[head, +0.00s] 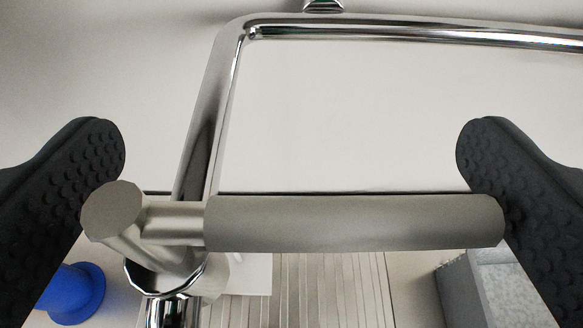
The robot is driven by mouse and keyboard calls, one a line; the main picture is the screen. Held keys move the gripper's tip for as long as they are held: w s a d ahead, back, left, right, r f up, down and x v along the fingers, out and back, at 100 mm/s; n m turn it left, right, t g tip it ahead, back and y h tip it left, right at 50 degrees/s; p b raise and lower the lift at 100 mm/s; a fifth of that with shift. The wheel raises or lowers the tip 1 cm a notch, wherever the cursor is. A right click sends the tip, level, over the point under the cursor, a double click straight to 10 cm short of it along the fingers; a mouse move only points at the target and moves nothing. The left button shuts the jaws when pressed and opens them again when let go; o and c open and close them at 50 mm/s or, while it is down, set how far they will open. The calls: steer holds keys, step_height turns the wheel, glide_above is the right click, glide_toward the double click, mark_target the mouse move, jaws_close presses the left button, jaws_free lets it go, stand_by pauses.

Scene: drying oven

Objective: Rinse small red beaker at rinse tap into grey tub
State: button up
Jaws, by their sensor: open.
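My gripper (290,150) is open, with one dark studded finger at each side of the head view. Between the fingers lies the rinse tap's metal lever (355,222), a thick horizontal bar. Its right end meets the right finger in the picture; I cannot tell whether they touch. The lever joins a faceted metal tap body at the left, close to the left finger. A chrome pipe (205,120) rises behind it and bends right along the top. A grey box-like container (455,290), probably the grey tub, shows partly behind the right finger. No red beaker is visible.
A blue round-based object (75,295) is partly hidden behind the left finger. A pale ribbed surface (335,290) lies below the lever, with a small white flat piece (250,275) beside it. A plain pale wall fills the background.

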steer(key=shift+w+f, duration=0.15)
steer(key=shift+w, duration=0.5)
steer(key=c, duration=0.8)
steer(key=shift+c, duration=0.2)
steer(key=shift+s+d+m+g+h+p, duration=0.15)
steer(key=shift+m+h+p, duration=0.5)
steer(key=shift+p, duration=1.4)
steer(key=shift+s+a+m+g+h+p, duration=0.2)
steer(key=shift+m+h+p, duration=0.45)
steer(key=shift+p, duration=1.35)
steer(key=shift+s+d+m+t+h+p, duration=0.1)
steer(key=shift+s+d+m+h+p, duration=0.5)
steer(key=shift+p, duration=1.45)
steer(key=shift+w+a+m+g+h+p, duration=0.1)
steer(key=shift+a+m+g+h+p, duration=0.3)
steer(key=shift+h+p, duration=0.65)
steer(key=shift+s+f+m+g+h, duration=0.1)
steer(key=shift+s+m+g+h, duration=0.15)
steer(key=shift+m+h, duration=0.35)
steer(key=shift+d, duration=0.1)
